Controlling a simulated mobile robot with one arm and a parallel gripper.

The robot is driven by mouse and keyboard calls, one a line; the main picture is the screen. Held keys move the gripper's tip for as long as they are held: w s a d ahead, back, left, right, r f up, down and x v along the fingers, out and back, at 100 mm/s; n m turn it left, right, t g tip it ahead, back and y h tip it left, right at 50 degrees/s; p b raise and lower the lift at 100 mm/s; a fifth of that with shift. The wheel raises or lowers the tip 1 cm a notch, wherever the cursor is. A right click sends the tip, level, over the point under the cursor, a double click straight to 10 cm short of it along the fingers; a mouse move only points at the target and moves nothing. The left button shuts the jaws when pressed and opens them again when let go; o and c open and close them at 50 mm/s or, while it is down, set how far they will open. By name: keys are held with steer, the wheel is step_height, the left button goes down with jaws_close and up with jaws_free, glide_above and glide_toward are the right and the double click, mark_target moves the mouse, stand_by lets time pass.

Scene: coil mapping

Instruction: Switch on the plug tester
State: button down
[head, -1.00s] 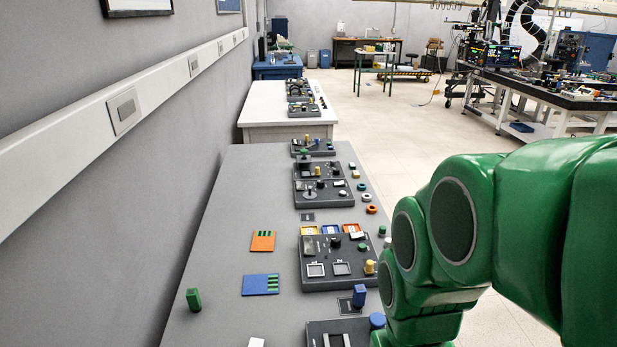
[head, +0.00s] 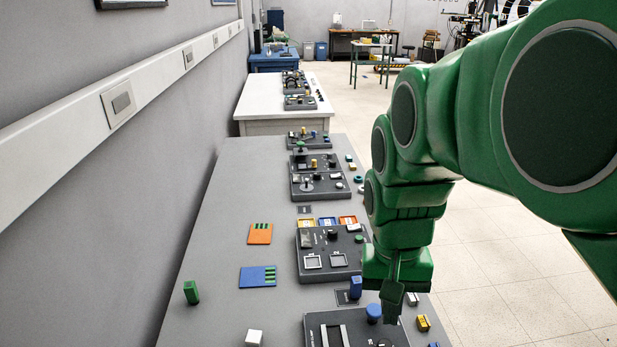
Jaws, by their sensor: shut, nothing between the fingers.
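Several dark grey device panels stand in a row on the grey bench (head: 215,215). Their labels are too small to read, so I cannot tell which is the plug tester. The middle panel (head: 318,277) has two square frames, a black knob (head: 332,235) and a small display. The nearest panel (head: 322,322) has two pale upright bars and is cut off by the lower edge. My green gripper (head: 390,312) points down, shut and empty, over the right side of the nearest panel. It hides part of that panel; I cannot tell whether it touches anything.
A blue block (head: 355,287) and a blue round knob (head: 374,312) stand close left of my gripper. The bench's left middle is mostly clear.

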steer(key=w+d+r+m, duration=0.2)
steer(key=w+m, duration=0.2)
steer(key=w, duration=1.1)
steer(key=m+t+h, duration=0.1)
steer(key=m+t, duration=0.1)
steer(key=m, duration=0.9)
glide_above(358, 225)
steer(key=a, duration=0.3)
step_height(358, 225, down, 12)
steer(key=shift+d+f, duration=0.15)
steer(key=shift+d, duration=0.05)
steer(key=f, duration=0.4)
steer(key=d+f, duration=0.1)
steer(key=f, duration=0.4)
steer(key=d+f, duration=0.1)
steer(key=f, duration=0.4)
steer(key=shift+d, duration=0.1)
